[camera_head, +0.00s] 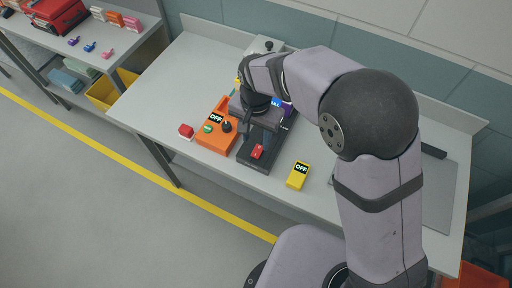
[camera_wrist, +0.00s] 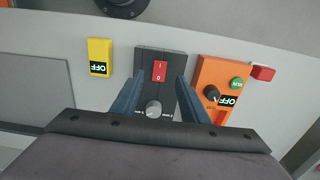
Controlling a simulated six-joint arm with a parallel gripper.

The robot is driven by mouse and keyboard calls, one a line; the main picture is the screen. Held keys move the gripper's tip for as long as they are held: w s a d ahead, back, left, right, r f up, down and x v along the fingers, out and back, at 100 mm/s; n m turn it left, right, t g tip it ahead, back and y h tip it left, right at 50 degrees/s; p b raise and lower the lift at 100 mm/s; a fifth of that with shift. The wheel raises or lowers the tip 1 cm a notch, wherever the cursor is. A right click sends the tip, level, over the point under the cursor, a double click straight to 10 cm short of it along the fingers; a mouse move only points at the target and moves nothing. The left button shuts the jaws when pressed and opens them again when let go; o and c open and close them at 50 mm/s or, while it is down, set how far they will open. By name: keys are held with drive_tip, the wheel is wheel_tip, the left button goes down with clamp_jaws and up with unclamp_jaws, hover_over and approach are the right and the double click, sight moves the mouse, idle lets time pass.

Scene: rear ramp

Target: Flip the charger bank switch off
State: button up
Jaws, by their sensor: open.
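A black box (camera_wrist: 174,60) carries a red rocker switch (camera_wrist: 159,71) marked I and 0, with a grey knob (camera_wrist: 153,108) beyond it. I take this box to be the charger bank, but no name on it is readable. Which side of the rocker is pressed is too small to tell. The switch also shows in the head view (camera_head: 257,152), on the near end of the box (camera_head: 252,164). My gripper (camera_wrist: 158,84) is open and empty above the box, its two fingers either side of it in the wrist view. Whether they touch it is unclear.
An orange box (camera_head: 210,144) with a black knob, green button and OFF display stands close left of the black box. A red block (camera_head: 186,131) lies farther left. A yellow box (camera_head: 297,176) showing OFF is to the right. The bench (camera_head: 160,95) is clear at left.

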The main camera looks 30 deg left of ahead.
sight(256, 154)
drive_tip(key=shift+f+p, duration=1.15)
drive_tip(key=shift+f, duration=2.3)
drive_tip(key=shift+c, duration=0.6)
